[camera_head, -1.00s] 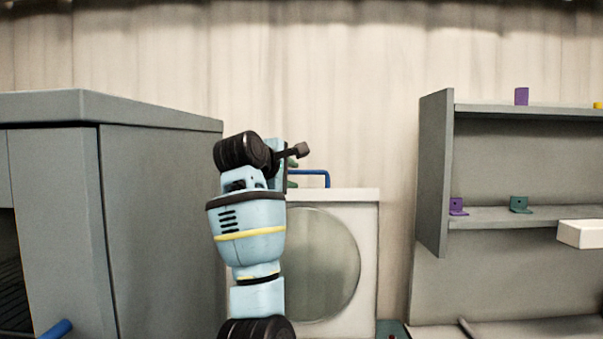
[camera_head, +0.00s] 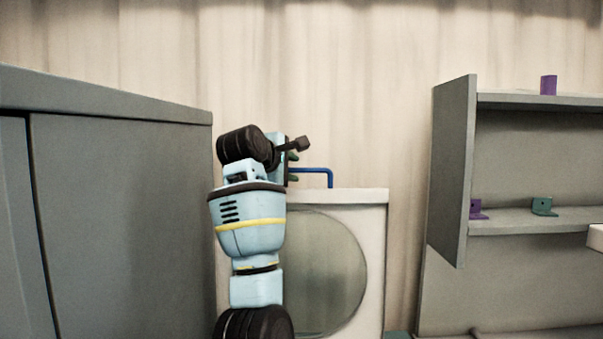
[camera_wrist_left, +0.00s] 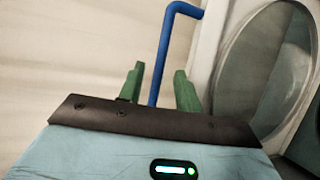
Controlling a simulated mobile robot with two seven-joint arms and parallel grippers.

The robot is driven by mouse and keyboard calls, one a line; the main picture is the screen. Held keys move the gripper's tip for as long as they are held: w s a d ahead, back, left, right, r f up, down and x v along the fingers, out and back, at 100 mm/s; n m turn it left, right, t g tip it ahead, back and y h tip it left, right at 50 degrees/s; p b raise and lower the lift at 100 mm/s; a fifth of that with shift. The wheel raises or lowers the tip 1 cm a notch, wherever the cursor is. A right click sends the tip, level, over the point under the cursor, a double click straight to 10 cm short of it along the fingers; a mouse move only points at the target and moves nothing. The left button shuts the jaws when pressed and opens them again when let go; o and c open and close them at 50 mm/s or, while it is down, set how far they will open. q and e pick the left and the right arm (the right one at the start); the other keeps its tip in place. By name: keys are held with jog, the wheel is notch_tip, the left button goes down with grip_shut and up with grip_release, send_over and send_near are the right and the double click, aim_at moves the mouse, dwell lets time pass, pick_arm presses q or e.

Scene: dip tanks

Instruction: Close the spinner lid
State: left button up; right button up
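The spinner (camera_head: 374,250) is a white box with a large round grey-green panel (camera_head: 325,275) on its front, standing behind my left arm in the head view. A blue bar handle (camera_head: 318,170) rises above its top. In the left wrist view the blue handle (camera_wrist_left: 164,60) runs down between the two green fingers of my left gripper (camera_wrist_left: 155,88), with gaps showing beside it. The gripper is open. The white spinner edge and round panel (camera_wrist_left: 258,65) lie to the right there. Whether the lid is raised cannot be told. My right gripper is not seen.
A large grey cabinet (camera_head: 125,200) stands close on the left. A grey shelf unit (camera_head: 452,170) stands on the right, with purple brackets (camera_head: 548,85) and a green bracket (camera_head: 543,206). A pale wall is behind.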

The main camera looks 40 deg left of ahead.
aim_at(297, 170)
pick_arm(q)
jog(key=shift+x, duration=3.2)
grip_shut()
